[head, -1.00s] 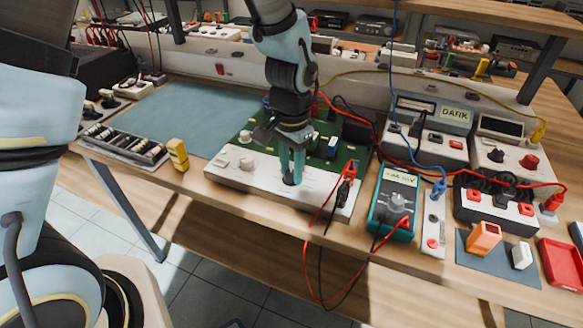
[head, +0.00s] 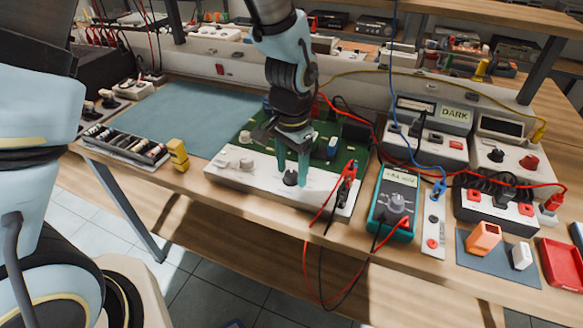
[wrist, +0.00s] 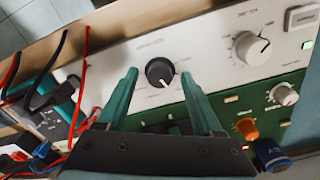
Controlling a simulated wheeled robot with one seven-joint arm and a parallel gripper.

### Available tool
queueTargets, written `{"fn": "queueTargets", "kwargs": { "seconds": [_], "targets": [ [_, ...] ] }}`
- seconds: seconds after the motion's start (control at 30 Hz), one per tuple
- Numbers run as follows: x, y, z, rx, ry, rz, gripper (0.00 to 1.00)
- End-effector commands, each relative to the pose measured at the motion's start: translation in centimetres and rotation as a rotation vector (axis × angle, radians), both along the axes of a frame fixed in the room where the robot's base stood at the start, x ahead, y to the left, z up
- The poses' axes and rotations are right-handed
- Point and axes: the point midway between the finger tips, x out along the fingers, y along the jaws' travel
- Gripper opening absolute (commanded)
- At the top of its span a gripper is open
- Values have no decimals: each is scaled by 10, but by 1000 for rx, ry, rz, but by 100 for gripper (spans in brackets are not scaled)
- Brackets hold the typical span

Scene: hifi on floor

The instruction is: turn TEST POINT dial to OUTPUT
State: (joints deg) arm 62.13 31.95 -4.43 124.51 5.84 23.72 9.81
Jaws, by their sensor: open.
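The black dial (head: 291,178), with a pale pointer mark, sits on the white front panel (head: 240,177) of the green circuit board unit. In the wrist view the dial (wrist: 160,73) shows its mark toward the lower edge of the picture. Small lettering around it is too blurred to read, so I cannot tell which setting it points at. My gripper (head: 291,174) is open, its teal fingers on either side of the dial. The wrist view shows the gripper (wrist: 159,75) with gaps between both fingertips and the dial.
A white knob (wrist: 251,48) and other controls share the panel. Red and black leads (head: 346,172) plug in at the panel's right end. A teal multimeter (head: 393,204) stands to the right, a yellow block (head: 178,154) to the left. A blue-grey mat (head: 185,115) lies bare.

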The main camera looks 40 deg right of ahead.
Motion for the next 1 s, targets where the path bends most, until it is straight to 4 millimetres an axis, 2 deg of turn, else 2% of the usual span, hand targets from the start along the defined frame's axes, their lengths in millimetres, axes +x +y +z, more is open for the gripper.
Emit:
{"fn": "queueTargets", "kwargs": {
  "seconds": [0.17, 0.5, 0.7, 1.0],
  "targets": [
    [0, -1, 10, -4, -2, 0, 68],
    [1, -1, 72, -6, -3, 0, 68],
    [1, -1, 100, -3, -1, 1, 68],
    [0, 0, 108, 0, 0, 0, 68]
  ]
}}
